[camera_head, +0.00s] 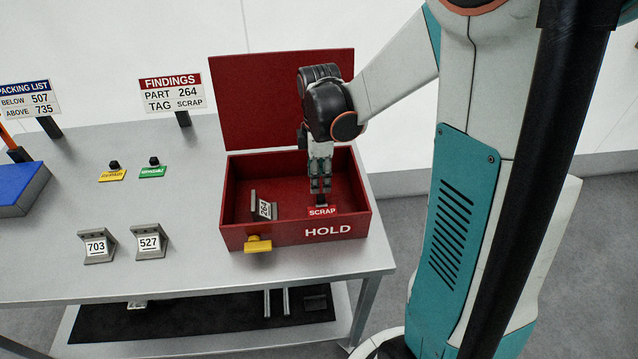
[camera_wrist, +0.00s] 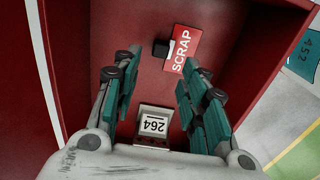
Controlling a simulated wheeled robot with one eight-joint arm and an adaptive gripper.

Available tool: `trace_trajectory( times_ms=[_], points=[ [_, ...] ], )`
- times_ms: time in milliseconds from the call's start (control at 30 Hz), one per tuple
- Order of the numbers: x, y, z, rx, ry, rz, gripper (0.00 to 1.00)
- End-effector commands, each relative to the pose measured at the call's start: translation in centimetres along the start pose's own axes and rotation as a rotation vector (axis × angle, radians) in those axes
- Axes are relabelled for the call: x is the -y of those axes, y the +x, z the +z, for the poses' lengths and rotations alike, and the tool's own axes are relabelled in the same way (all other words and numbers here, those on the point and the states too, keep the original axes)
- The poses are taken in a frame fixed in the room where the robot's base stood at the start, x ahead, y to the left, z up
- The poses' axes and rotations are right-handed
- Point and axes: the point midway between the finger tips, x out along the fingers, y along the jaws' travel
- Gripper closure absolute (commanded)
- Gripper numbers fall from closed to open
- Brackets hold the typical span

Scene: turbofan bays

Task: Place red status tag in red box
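The red status tag (camera_head: 322,212), marked SCRAP, is inside the red HOLD box (camera_head: 238,234), near its front right. Its small black handle (camera_head: 321,198) is just below my gripper (camera_head: 320,188). The wrist view shows the tag (camera_wrist: 182,48) lying on the box floor beyond the fingertips. The gripper (camera_wrist: 163,70) is open there, with its teal-padded fingers apart and nothing between the tips. Part 264 (camera_head: 264,208) stands in the left part of the box and also shows in the wrist view (camera_wrist: 153,125).
The box's lid (camera_head: 270,90) stands open behind. A yellow latch (camera_head: 258,244) sticks out in front. Brackets 703 (camera_head: 97,247) and 527 (camera_head: 149,243), a yellow tag (camera_head: 112,175), a green tag (camera_head: 152,171) and a blue box (camera_head: 18,190) are farther left.

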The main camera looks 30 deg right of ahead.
Motion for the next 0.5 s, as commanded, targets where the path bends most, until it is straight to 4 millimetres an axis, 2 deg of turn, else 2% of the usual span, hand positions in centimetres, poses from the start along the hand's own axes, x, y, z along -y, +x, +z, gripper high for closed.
trace_trajectory(
  times_ms=[33,200,333,500],
  points=[
    [0.0,-1.4,0.0,0.0,0.0,0.0,0.6],
    [0.0,-3.9,0.0,0.0,0.0,0.0,0.6],
    [0.0,-4.9,0.0,0.0,0.0,0.0,0.6],
    [0.0,-5.2,0.0,0.0,0.0,0.0,0.6]
  ],
)
